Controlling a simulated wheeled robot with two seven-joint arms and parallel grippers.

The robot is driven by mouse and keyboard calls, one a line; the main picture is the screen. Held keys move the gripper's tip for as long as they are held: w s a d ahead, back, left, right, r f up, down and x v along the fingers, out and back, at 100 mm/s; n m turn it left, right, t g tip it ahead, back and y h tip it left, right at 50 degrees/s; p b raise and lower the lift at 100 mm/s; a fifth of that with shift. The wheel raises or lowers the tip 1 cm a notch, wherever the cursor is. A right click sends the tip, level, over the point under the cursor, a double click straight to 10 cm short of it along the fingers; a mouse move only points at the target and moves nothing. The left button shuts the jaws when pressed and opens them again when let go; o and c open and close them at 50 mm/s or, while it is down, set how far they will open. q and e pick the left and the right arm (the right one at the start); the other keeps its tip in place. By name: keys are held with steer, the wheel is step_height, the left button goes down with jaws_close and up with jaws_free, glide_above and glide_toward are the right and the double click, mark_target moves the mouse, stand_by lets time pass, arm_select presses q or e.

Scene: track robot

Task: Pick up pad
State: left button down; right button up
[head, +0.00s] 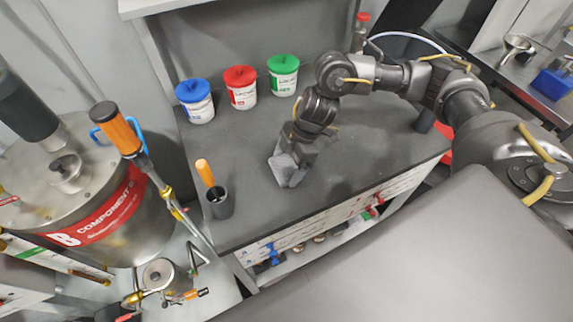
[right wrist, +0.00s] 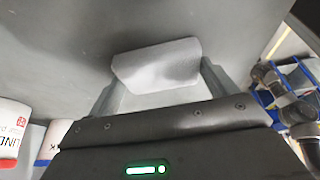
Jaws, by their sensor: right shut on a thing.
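The pad is a light grey block (right wrist: 158,66). In the right wrist view it sits between the two fingers of my right gripper (right wrist: 155,92), which is shut on it. In the head view the grey pad (head: 284,168) shows at the end of my right arm, low over the dark grey worktop (head: 345,150). I cannot tell whether the pad touches the worktop. The gripper (head: 292,158) points down and partly hides the pad. My left gripper is not in view.
Tubs with blue (head: 196,103), red (head: 241,88) and green (head: 284,76) lids stand along the back of the worktop. A dark cup (head: 220,203) with an orange-handled brush stands at the front left. A large steel tank (head: 95,190) is at the left. The worktop's middle is clear.

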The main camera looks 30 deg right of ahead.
steer(key=shift+r, duration=0.5)
steer(key=s+d+r+b, duration=0.2)
steer(key=s+d+r, duration=0.6)
steer(key=d+r, duration=0.3)
steer(key=shift+d+r, duration=0.25)
steer(key=shift+r, duration=0.2)
